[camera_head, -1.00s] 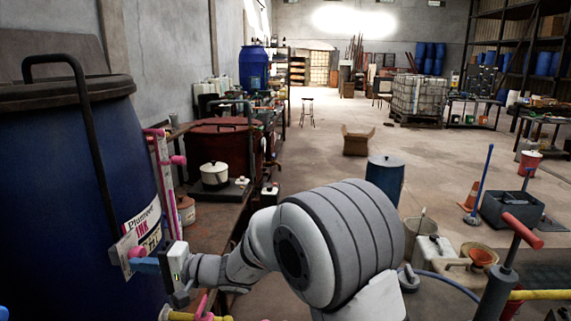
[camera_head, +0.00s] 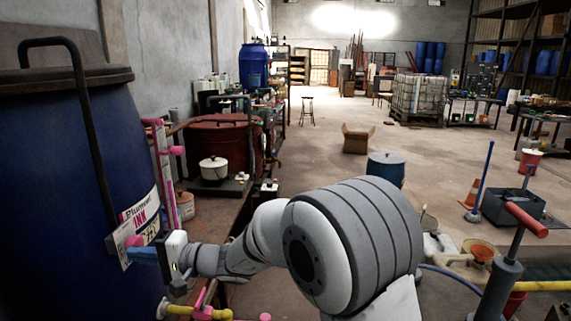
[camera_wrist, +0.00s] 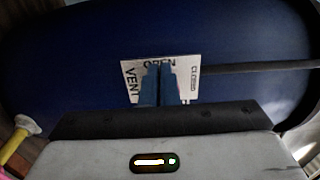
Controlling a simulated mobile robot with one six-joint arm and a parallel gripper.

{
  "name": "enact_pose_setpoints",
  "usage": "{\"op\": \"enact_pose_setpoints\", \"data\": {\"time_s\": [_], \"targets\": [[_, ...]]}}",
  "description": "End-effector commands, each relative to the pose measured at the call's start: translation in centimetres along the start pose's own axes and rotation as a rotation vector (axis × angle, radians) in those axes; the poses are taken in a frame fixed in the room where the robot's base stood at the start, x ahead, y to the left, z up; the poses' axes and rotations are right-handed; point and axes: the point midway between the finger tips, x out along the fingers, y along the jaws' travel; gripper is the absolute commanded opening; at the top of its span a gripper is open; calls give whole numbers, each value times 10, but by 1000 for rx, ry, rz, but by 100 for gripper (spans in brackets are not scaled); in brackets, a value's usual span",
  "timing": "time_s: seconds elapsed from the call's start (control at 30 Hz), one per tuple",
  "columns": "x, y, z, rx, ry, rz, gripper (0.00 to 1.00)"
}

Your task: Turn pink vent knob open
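The pink vent knob (camera_head: 134,241) sits low on the side of the big blue drum (camera_head: 80,180), by a white label plate (camera_head: 122,247). My gripper (camera_head: 140,253) reaches the knob from the right, with its blue fingertips right at it. In the wrist view my two blue fingers (camera_wrist: 159,82) stand close together, with a narrow gap, in front of the plate (camera_wrist: 130,66) marked VENT, OPEN and CLOSED.
Pink pipework (camera_head: 160,160) rises just right of the drum. A black bar handle (camera_head: 92,140) runs down the drum's front. A yellow-ended pink pipe (camera_head: 195,313) lies below my gripper.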

Motion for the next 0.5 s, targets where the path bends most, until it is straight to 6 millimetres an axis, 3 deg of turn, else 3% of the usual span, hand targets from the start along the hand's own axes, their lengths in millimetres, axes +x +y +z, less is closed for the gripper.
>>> {"op": "enact_pose_setpoints", "data": {"time_s": [0.5], "targets": [[0, 0, 8, -1, 0, -2, 0]]}}
